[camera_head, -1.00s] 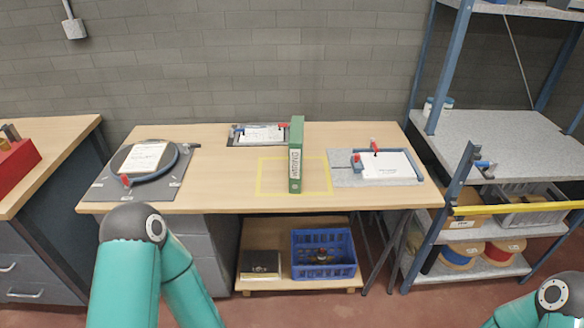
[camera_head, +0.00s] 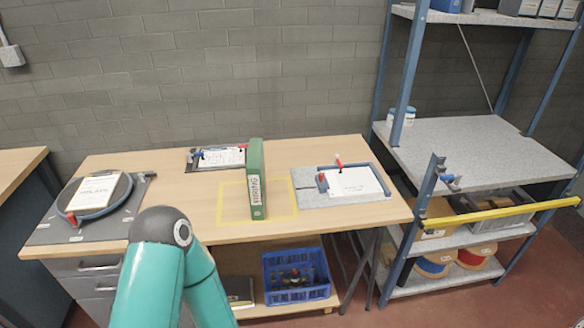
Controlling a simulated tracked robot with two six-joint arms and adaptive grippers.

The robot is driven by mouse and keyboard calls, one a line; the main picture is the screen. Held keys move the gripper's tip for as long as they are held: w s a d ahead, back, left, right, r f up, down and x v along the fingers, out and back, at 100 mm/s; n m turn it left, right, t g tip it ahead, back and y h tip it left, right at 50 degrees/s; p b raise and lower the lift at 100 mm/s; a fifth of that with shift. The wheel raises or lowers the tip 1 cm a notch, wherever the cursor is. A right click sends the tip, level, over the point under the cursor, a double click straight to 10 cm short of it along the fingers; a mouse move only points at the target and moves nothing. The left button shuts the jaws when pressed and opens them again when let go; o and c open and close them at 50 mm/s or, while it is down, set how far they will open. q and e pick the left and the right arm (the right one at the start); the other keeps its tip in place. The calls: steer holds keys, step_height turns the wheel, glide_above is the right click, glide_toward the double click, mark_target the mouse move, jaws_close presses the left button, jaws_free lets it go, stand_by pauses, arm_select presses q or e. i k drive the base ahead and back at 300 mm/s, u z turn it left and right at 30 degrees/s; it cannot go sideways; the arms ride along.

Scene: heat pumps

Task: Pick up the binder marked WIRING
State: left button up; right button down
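The green binder marked WIRING (camera_head: 256,180) stands upright on the wooden table (camera_head: 330,225), its labelled spine facing me. It stands within a yellow taped outline (camera_head: 284,205) on the table top. Teal links of my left arm rise at the bottom, in front of the table and left of the binder. Neither gripper shows in the head view.
A grey board with a ring and papers (camera_head: 96,192) lies at the table's left. A clipboard (camera_head: 216,157) lies behind the binder, and a framed sheet (camera_head: 352,184) lies to its right. A blue crate (camera_head: 298,276) sits below. Shelving with a yellow bar (camera_head: 490,214) stands right.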

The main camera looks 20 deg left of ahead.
mark_target(254, 172)
steer(key=z, duration=0.1)
steer(key=i, duration=0.95)
steer(key=u, duration=0.3)
